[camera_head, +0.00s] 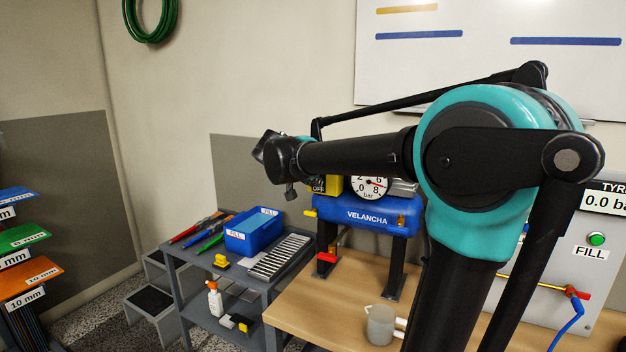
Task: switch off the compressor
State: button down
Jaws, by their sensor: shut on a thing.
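The compressor is a blue tank (380,214) marked VELANCHA. It stands on dark legs on the wooden bench, partly behind my arm. A round gauge (368,186) sits on top, with its upper part hidden by my arm. Left of the gauge is a yellow box (331,184) with a dark OFF label, also partly covered. The dark end of my arm (268,152) is up and left of this box in the picture. I cannot make out fingers there, or whether they touch anything.
A blue FILL bin (254,232) and tools lie on the grey cart (205,262) at left. A mug (381,325) stands on the wooden bench (310,310). A grey FILL panel (548,262) with a green button is at right. A step stool (160,305) is left of the cart.

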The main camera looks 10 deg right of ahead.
jog(key=shift+f+t+h, duration=0.45)
jog(key=shift+t+h, duration=0.15)
jog(key=shift+t, duration=0.2)
jog(key=c, duration=1.4)
grip_release()
jog(key=shift+c, duration=0.2)
jog(key=v, duration=1.2)
jog(key=shift+f, duration=0.2)
jog(key=shift+s, duration=0.1)
